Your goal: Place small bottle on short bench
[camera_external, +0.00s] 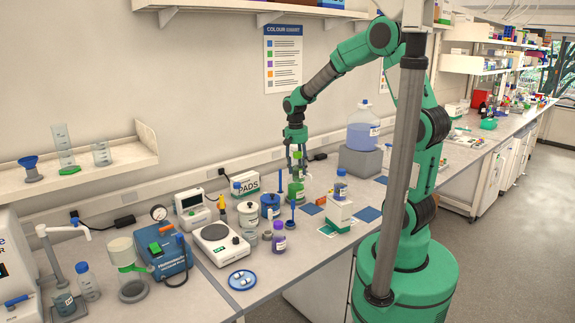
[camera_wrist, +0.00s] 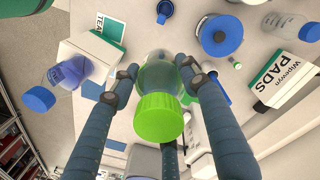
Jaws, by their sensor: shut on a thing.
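A small clear bottle with a bright green cap (camera_wrist: 158,116) is between the fingers of my gripper in the wrist view. My gripper (camera_wrist: 160,78) is shut on its sides, with the cap facing the camera. The long lab bench (camera_external: 325,245) runs under everything; I cannot make out which part is the short bench.
A blue-capped bottle (camera_external: 341,187) stands on a white box (camera_external: 340,215) to the right. A large jug (camera_external: 363,132) sits on a grey block behind. A PADS box (camera_external: 244,184), blue-lidded pot (camera_external: 269,204) and purple-labelled bottle (camera_external: 279,238) crowd the left.

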